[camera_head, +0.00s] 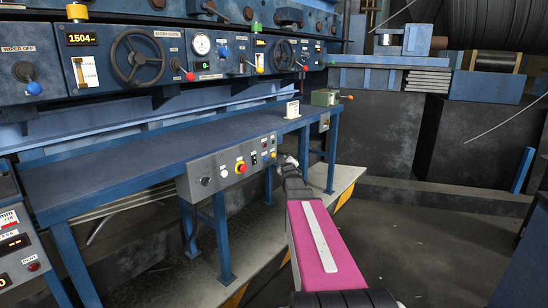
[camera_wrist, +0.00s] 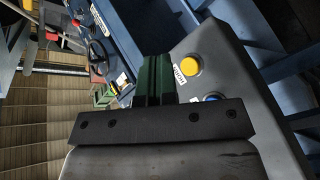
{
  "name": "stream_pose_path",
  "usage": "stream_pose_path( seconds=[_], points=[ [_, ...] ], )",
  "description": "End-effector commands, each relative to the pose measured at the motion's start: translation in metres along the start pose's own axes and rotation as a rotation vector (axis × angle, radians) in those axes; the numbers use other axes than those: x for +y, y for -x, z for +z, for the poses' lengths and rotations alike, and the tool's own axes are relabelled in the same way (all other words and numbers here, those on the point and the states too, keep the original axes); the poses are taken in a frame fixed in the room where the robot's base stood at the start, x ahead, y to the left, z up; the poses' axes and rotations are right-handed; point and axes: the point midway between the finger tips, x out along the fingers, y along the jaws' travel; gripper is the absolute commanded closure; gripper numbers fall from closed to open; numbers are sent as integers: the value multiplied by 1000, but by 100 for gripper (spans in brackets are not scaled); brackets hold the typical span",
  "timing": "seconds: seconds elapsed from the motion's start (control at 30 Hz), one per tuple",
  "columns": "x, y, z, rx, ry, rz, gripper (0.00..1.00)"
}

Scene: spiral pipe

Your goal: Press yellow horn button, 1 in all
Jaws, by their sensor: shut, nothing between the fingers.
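The yellow horn button (camera_wrist: 187,64) is a round yellow cap on a grey control box (camera_wrist: 225,55), with a small white label beside it in the wrist view. My gripper (camera_wrist: 154,58) shows there as two dark green fingers pressed together, left of the button and apart from it in the picture. In the head view my gripper (camera_head: 289,162) is at the right end of the control box (camera_head: 213,177), under the blue bench's front edge.
A blue button (camera_wrist: 212,98) sits close to the yellow one, partly behind my gripper's dark body. A red knob on a yellow ring (camera_head: 240,167) is on the same box. The blue bench (camera_head: 130,160) runs above it. Open floor (camera_head: 410,240) lies to the right.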

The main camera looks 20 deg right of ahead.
Motion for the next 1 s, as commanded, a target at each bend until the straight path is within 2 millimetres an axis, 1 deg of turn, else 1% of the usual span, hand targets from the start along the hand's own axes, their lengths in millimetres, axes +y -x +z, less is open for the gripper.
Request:
stream_pose_path(
  seconds=[0.1, 0.27, 1.0],
  points=[
    [6, 9, 6, -1, 0, 1, 100],
    [10, 14, 10, 0, 1, 0, 100],
    [10, 14, 10, 0, 0, 0, 100]
  ],
)
